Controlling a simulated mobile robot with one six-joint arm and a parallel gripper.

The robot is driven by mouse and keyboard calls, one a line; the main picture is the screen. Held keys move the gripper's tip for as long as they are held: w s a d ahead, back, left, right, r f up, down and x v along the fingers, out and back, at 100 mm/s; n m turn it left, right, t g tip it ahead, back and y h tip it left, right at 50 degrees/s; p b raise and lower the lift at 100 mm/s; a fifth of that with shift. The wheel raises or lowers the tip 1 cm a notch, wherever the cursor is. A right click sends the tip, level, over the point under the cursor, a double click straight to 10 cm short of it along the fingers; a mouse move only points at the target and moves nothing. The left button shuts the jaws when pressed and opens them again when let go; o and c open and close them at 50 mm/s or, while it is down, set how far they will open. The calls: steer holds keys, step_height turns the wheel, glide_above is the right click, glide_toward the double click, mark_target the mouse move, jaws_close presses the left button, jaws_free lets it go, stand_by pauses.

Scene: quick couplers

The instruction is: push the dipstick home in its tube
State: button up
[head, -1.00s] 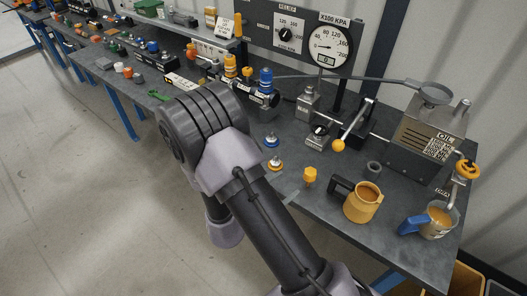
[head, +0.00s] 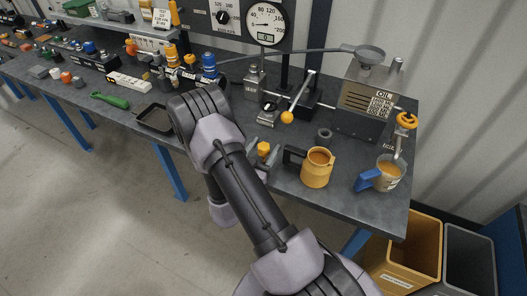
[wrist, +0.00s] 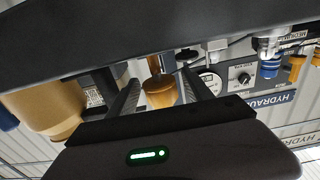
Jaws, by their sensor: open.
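I cannot make out a dipstick for certain. The likeliest place is the grey OIL tank (head: 372,100) at the bench's right, with a bare metal post (head: 397,66) on top and an orange ring handle (head: 406,120) at its right side. My gripper (head: 264,151) is open, low over the bench, well left of the tank. Its fingers stand on either side of a yellow knob-like piece (head: 264,147). In the wrist view, this piece (wrist: 160,92) shows between the parted fingers (wrist: 160,95); I cannot tell whether they touch it.
A yellow mug (head: 316,170) stands just right of my gripper. A blue-handled jug (head: 389,174) of amber liquid stands below the ring handle. Bins (head: 411,262) stand on the floor at right.

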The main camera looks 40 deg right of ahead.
steer(key=shift+x, duration=1.2)
jaws_close()
steer(key=shift+r, duration=0.45)
step_height(320, 180, up, 3)
steer(key=shift+f+p, duration=0.2)
steer(key=shift+p, duration=0.6)
steer(key=s+a+r+p, duration=0.1)
steer(key=s+a, duration=0.9)
steer(key=a, duration=0.2)
steer(key=shift+s+r, duration=0.2)
steer(key=shift+s, duration=0.15)
